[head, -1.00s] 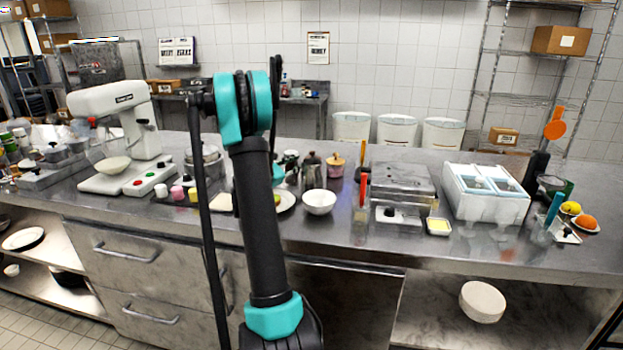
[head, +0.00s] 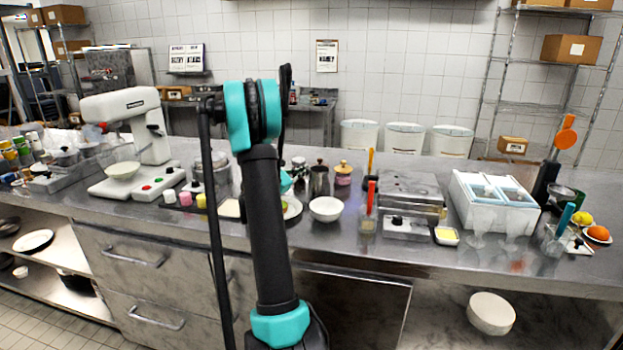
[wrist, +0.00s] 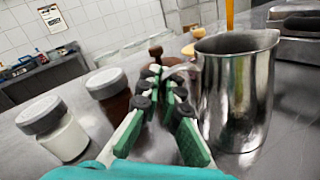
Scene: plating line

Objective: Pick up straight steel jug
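The steel jug (wrist: 236,95) stands upright at the right of the wrist view, with an open top and a spout at its right rim. In the head view a steel vessel that looks like it (head: 318,181) stands behind the white bowl. My gripper (wrist: 163,80) points forward just left of the jug, its green-padded fingers apart with nothing held between them. The right finger overlaps the jug's left edge in the picture; I cannot tell if they touch. In the head view my arm hides most of the gripper.
In the wrist view, a brown jar (wrist: 110,88) and a white jar (wrist: 63,135) with grey lids stand left of my gripper. Wooden-knobbed items stand beyond the fingertips. In the head view a white bowl (head: 325,210) and a yellow-lidded pot (head: 343,175) are close to the jug.

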